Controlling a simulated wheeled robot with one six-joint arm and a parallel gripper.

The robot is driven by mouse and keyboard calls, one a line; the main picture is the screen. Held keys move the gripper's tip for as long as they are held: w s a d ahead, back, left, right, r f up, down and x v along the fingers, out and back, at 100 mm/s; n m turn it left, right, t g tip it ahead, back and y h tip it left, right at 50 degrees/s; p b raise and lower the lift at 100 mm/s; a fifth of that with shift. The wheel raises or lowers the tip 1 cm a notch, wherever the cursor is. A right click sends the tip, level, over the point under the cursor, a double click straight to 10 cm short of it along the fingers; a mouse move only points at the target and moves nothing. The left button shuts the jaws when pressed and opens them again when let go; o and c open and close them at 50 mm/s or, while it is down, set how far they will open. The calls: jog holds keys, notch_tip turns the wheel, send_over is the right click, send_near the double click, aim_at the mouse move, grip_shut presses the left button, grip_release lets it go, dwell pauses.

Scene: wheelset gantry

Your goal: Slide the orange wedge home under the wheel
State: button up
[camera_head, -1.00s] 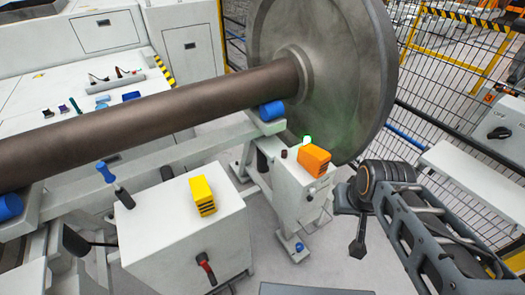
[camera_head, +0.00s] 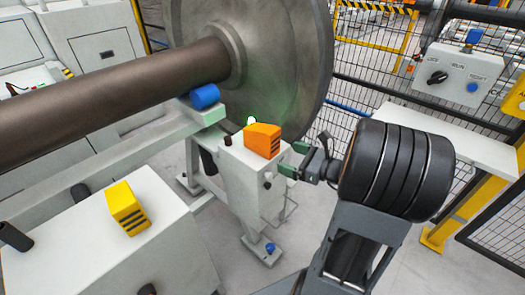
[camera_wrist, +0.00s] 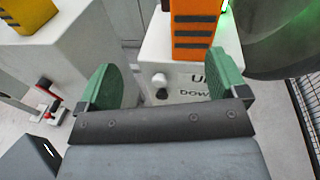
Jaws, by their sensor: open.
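The orange wedge (camera_head: 263,141) sits on top of a white pedestal, close beside the big grey wheel (camera_head: 275,55). In the wrist view the orange wedge (camera_wrist: 195,28) stands ahead of my gripper, with dark slots in its near face. The wheel (camera_wrist: 275,40) shows at the upper right there. My gripper (camera_head: 296,162) is just right of the wedge in the head view. Its green fingers (camera_wrist: 163,88) are spread apart with nothing between them. Whether the wedge touches the wheel is hidden.
The white pedestal (camera_head: 243,180) carries knobs and lettering on its near face. A yellow slotted block (camera_head: 126,208) lies on a white cabinet at left. A brown axle (camera_head: 120,95) rests by a blue roller (camera_head: 205,96). A green light (camera_head: 251,121) glows behind the wedge. Mesh fencing stands behind.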

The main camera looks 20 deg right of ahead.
aim_at(276, 144)
jog(key=w+m, duration=0.1)
jog(key=w, duration=0.1)
jog(key=w+t+h, duration=0.1)
jog(key=w, duration=0.1)
jog(key=w+m+b, duration=0.1)
jog(key=w, duration=0.2)
jog(key=shift+f+m+t, duration=0.3)
jog(key=shift+f+t, duration=0.1)
jog(key=shift+h, duration=0.3)
jog(key=shift+b+x, duration=0.45)
jog(key=shift+x, duration=2.55)
jog(key=c, duration=1.3)
jog(key=shift+r, duration=0.15)
